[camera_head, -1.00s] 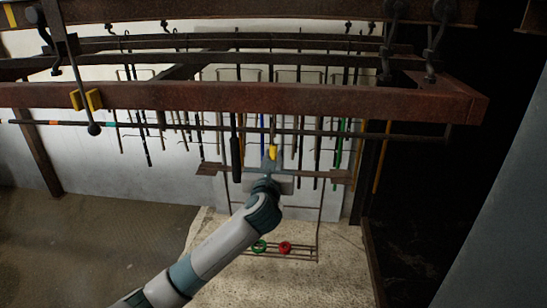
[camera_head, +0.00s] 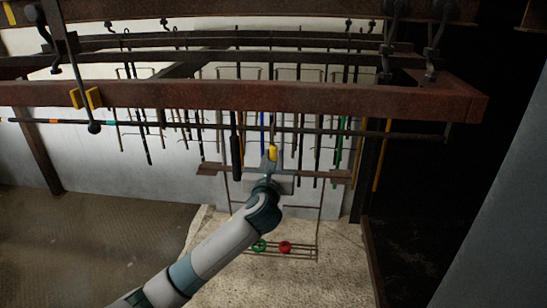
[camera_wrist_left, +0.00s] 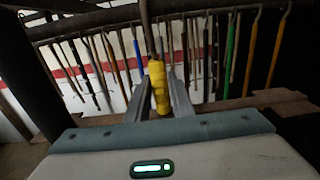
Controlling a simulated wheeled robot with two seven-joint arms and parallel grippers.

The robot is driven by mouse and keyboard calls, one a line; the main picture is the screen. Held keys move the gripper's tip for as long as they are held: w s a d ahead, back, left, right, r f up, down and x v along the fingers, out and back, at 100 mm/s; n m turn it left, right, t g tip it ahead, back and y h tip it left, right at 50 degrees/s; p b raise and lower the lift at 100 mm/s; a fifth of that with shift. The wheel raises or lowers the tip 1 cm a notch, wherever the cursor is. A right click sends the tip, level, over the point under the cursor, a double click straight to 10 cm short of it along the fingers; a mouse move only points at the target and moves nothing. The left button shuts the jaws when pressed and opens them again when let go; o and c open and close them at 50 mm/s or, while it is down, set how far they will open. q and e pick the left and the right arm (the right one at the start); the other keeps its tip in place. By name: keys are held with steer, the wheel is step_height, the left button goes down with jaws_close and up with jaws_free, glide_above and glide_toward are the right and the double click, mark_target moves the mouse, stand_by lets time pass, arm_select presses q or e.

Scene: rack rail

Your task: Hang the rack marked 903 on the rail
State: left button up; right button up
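My left gripper (camera_head: 271,163) reaches up from below and is shut on a yellow grip (camera_head: 273,153) on a thin upright rod. In the left wrist view the yellow grip (camera_wrist_left: 158,88) stands between the two grey fingers. A rack (camera_head: 207,169) with a brown crossbar, thin side rods and a low wire base hangs around the gripper; its bar also shows in the left wrist view (camera_wrist_left: 270,99). No 903 mark is readable. A long dark rail (camera_head: 400,135) runs across, in front of the hanging rods. Whether the rack's hook touches the rail is hidden. My right gripper is not in view.
A rusty beam (camera_head: 200,96) crosses above, with dark hooks (camera_head: 433,50) over it. A yellow clamp (camera_head: 86,98) sits at its left. Several thin rods hang by the white wall. A green ring (camera_head: 259,246) and a red ring (camera_head: 285,247) show low down. The floor at left is clear.

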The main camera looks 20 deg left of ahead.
arm_select(q)
steer(key=o, duration=0.3)
steer(key=shift+r, duration=0.1)
steer(key=shift+s, duration=0.1)
steer(key=b+v, duration=0.5)
steer(key=v, duration=1.2)
steer(key=shift+s+b, duration=0.25)
steer(key=shift+b, duration=0.05)
steer(key=shift+r, duration=0.1)
